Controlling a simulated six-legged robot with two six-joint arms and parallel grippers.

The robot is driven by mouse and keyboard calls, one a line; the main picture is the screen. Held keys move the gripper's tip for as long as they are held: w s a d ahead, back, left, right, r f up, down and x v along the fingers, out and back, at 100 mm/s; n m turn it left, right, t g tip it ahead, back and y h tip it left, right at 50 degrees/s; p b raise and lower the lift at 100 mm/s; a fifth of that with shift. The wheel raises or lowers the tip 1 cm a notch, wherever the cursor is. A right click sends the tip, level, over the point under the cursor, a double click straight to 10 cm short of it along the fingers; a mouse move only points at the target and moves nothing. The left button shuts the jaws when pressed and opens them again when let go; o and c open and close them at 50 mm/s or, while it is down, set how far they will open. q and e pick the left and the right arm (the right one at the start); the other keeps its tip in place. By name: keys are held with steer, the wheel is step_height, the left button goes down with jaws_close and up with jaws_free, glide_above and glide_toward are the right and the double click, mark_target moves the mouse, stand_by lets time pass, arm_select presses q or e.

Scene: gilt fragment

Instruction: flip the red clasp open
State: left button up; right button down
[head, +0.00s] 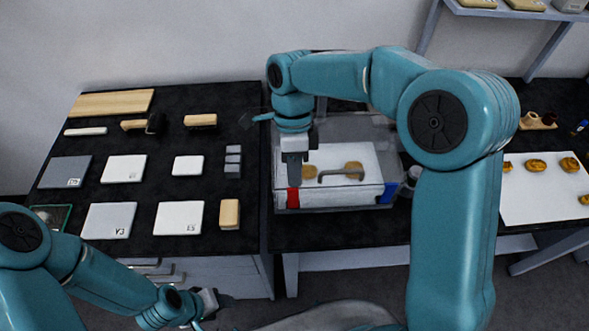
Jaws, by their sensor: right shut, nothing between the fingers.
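The red clasp (293,198) is on the front left corner of a clear-walled case (340,207) on the middle table. A blue clasp (388,193) is at the case's front right. A white panel with a grey handle (341,174) and round tan pieces shows in the case. My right gripper (294,184) points down, shut and empty, directly above the red clasp in the picture. I cannot tell whether it touches the clasp, and its fingers hide the clasp's top. My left gripper (215,305) is low, in front of the left table, away from the case; its fingers are unclear.
The left black table (150,180) holds grey and white plates, brushes and a wooden block (229,213). Right of the case, a white sheet (530,200) bears several golden pieces. My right arm crosses above the case and hides the table beyond its right side.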

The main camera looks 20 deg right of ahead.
mark_target(295, 190)
steer(key=shift+s, duration=0.15)
steer(key=shift+s+a+t+b, duration=0.1)
steer(key=shift+t+b, duration=0.2)
steer(key=shift+b, duration=0.2)
steer(key=shift+s+r, duration=0.1)
steer(key=shift+s, duration=0.1)
steer(key=shift+s+a+t+b, duration=0.15)
steer(key=shift+s+t+b, duration=0.2)
steer(key=shift+t+b, duration=0.45)
steer(key=shift+s+a+t+h+b, duration=0.2)
steer(key=shift+s+t+h+b, duration=0.3)
steer(key=shift+b, duration=0.45)
steer(key=shift+s+f, duration=0.15)
steer(key=shift+f, duration=0.05)
